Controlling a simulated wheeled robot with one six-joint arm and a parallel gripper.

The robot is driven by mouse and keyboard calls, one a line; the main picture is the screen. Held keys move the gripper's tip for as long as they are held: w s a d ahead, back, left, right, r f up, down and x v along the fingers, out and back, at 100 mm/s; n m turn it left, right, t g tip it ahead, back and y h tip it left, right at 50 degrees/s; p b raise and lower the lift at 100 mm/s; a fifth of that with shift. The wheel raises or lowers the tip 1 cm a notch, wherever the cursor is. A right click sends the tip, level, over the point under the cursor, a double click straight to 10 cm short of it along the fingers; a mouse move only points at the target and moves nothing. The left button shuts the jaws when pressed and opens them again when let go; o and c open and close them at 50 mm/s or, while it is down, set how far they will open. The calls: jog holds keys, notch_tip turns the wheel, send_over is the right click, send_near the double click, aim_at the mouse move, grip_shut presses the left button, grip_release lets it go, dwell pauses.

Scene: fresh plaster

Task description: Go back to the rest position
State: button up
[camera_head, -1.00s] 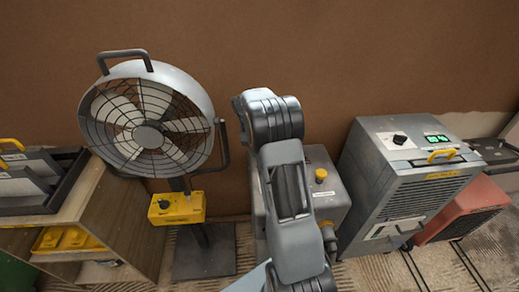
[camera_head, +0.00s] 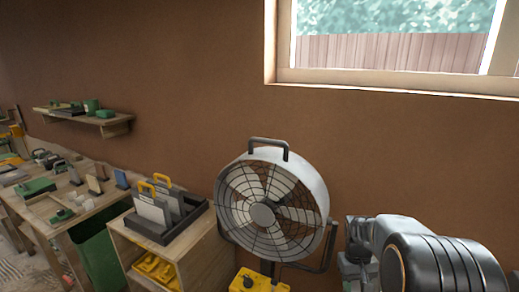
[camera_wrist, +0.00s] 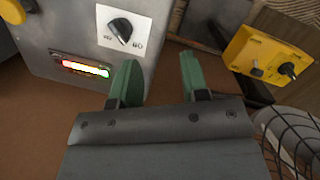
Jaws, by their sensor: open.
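My gripper (camera_wrist: 157,80) shows in the wrist view with its two green fingers apart and nothing between them. Beyond the fingers is a grey metal box (camera_wrist: 75,25) with a black dial and a lit red-to-green strip. In the head view my arm fills the lower right corner, and the gripper itself is out of that picture.
A large round fan (camera_head: 270,210) stands left of my arm, its yellow control box (camera_head: 255,281) below; the box also shows in the wrist view (camera_wrist: 268,57). Further left are a wooden cabinet (camera_head: 195,248), a cluttered workbench (camera_head: 45,225) and a wall shelf (camera_head: 115,126). A window (camera_head: 395,75) is upper right.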

jog(key=s+a+r+t+p, duration=0.1)
jog(key=s+a+r+t, duration=0.4)
jog(key=s+a+r, duration=0.5)
jog(key=s+a, duration=0.1)
jog(key=s, duration=0.2)
jog(key=shift+a+r+t+y, duration=0.15)
jog(key=shift+r+t+y, duration=0.15)
jog(key=shift+y, duration=0.1)
